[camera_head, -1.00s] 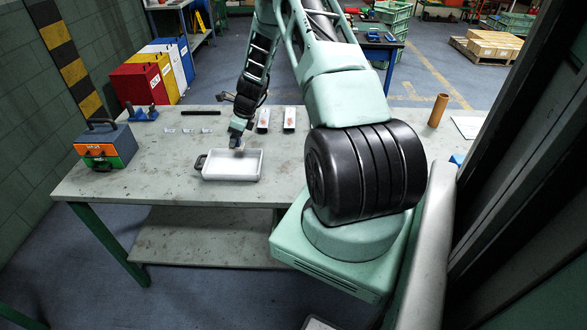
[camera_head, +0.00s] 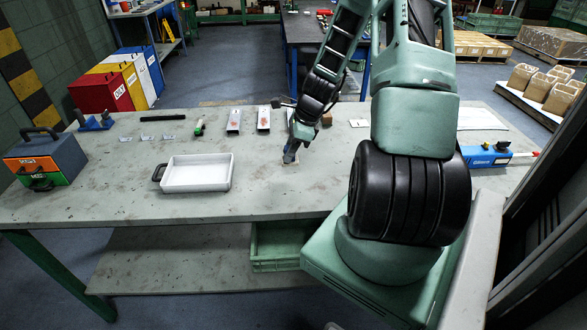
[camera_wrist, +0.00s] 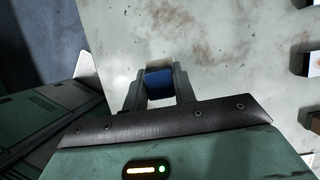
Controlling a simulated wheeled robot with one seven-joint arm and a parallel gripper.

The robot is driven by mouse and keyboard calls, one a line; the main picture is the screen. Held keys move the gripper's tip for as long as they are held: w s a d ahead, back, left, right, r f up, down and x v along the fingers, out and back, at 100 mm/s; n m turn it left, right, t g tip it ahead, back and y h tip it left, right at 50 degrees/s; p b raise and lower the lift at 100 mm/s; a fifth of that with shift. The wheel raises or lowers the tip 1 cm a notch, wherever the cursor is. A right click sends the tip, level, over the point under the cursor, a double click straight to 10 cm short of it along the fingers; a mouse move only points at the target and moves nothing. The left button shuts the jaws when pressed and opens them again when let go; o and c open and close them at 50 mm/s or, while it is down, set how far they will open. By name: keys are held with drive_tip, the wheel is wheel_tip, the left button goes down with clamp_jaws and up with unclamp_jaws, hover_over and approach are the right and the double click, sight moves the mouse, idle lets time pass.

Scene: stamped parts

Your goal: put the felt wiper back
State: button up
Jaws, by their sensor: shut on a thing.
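My gripper (camera_head: 290,158) is low over the bench (camera_head: 270,190), to the right of the white tray (camera_head: 197,173). In the wrist view my gripper (camera_wrist: 158,88) is shut on a small blue block with a pale tan end, which I take for the felt wiper (camera_wrist: 158,80). In the head view the wiper is mostly hidden by the fingers. I cannot tell whether its end touches the bench. The tray is shallow, with a dark handle on its left, and looks empty.
A toolbox (camera_head: 45,160) is at far left, a blue device (camera_head: 487,155) at right. The bench front is clear.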

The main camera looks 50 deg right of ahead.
drive_tip(key=shift+f, duration=2.85)
drive_tip(key=shift+f, duration=0.2)
drive_tip(key=o, duration=1)
drive_tip(key=shift+r, duration=0.1)
